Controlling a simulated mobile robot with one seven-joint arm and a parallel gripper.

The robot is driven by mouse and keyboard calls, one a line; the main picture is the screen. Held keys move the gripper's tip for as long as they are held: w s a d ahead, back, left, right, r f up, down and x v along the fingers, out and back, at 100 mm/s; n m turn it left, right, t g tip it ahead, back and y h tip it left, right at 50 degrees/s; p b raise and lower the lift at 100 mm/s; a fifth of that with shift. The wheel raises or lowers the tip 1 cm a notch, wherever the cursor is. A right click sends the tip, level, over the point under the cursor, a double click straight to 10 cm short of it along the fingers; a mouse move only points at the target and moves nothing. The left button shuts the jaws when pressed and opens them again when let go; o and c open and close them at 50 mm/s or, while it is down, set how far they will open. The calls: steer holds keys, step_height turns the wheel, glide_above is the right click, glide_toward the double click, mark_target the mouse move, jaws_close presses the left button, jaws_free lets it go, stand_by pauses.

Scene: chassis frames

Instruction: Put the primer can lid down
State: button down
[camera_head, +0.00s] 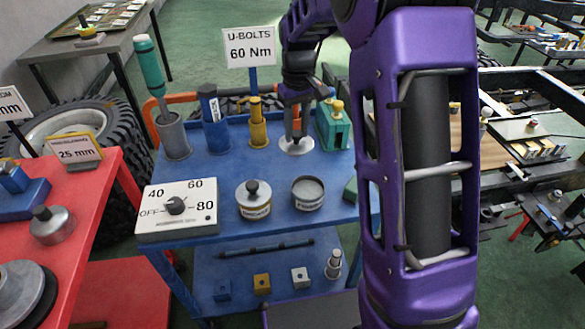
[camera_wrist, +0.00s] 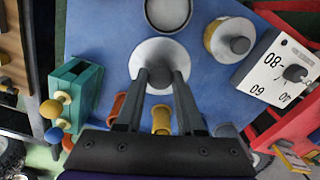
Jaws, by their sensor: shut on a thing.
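The primer can lid is a pale grey disc (camera_head: 297,147) at the back of the blue cart's top, and it also shows in the wrist view (camera_wrist: 146,50). My gripper (camera_head: 296,134) is above it, fingers pointing down and shut on its knob, which the fingers (camera_wrist: 160,76) mostly hide. The lid looks level and close to the blue top; I cannot tell whether it touches. An open can (camera_head: 308,194) stands nearer the front, apart from the lid. It shows at the wrist view's top edge (camera_wrist: 168,13). Its label is too small to read.
A lidded can (camera_head: 253,209) stands left of the open can, beside a white dial box (camera_head: 177,209). Behind are a yellow holder (camera_head: 258,132), a blue holder (camera_head: 215,135) and a green block (camera_head: 333,128) close right of the lid. Blue surface (camera_head: 265,166) is bare between lid and cans.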

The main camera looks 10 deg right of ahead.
steer(key=w+f, duration=0.1)
steer(key=w+a+f, duration=0.1)
steer(key=w, duration=0.1)
steer(key=shift+w, duration=0.2)
steer(key=shift+f+b, duration=0.65)
steer(key=shift+f, duration=4.25)
steer(key=shift+f, duration=0.2)
steer(key=c, duration=0.5)
jaws_free()
steer(key=shift+r, duration=0.15)
step_height(320, 180, up, 12)
steer(key=shift+r+p, duration=0.1)
steer(key=shift+p, duration=0.75)
